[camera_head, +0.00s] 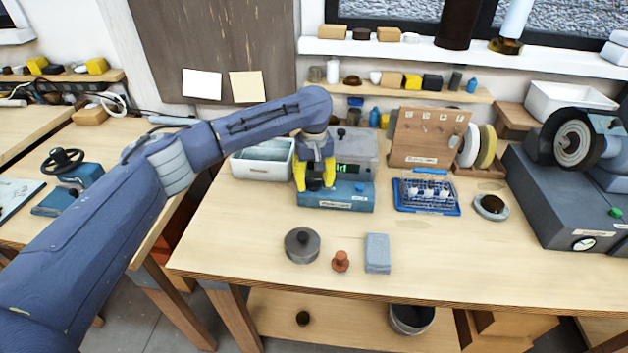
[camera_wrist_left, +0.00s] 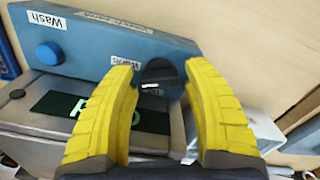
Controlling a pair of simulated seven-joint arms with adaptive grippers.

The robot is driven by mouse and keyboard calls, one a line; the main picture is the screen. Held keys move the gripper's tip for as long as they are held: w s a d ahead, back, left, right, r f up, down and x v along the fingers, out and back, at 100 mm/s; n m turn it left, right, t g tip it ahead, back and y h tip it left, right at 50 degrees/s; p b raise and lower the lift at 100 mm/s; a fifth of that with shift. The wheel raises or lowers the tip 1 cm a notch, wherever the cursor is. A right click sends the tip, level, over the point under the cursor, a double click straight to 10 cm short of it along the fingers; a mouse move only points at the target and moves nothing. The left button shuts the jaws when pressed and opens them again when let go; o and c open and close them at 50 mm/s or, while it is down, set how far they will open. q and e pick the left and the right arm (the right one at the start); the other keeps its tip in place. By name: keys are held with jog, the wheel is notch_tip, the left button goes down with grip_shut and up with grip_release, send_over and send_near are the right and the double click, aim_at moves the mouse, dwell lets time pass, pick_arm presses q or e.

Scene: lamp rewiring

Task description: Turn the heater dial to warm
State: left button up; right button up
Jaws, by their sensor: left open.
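The heater is a blue box (camera_head: 340,199) on the bench, with a white label along its front and a grey unit with a green display behind it. In the left wrist view the blue box (camera_wrist_left: 105,42) carries a dark round dial (camera_wrist_left: 160,72) with a small white mark on it, next to a label that seems to read "Warm" (camera_wrist_left: 128,62). My left gripper (camera_head: 315,186) is over the box with its yellow fingers pointing down. In the left wrist view its open fingers (camera_wrist_left: 164,72) are on either side of the dial; I cannot tell whether they touch it. My right gripper is not in view.
A blue knob (camera_wrist_left: 50,53) sits farther along the box, near a "Wash" label. A white bin (camera_head: 262,172) stands to its left, a blue rack (camera_head: 427,208) to its right. A grey round pot (camera_head: 302,246) and a grey block (camera_head: 378,254) lie in front.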

pick_arm(q)
jog(key=shift+c, duration=0.2)
grip_shut()
dwell(0.3)
jog(key=m, duration=0.4)
jog(key=shift+m, duration=0.3)
jog(key=shift+o, duration=0.2)
grip_release()
jog(key=shift+r, duration=0.1)
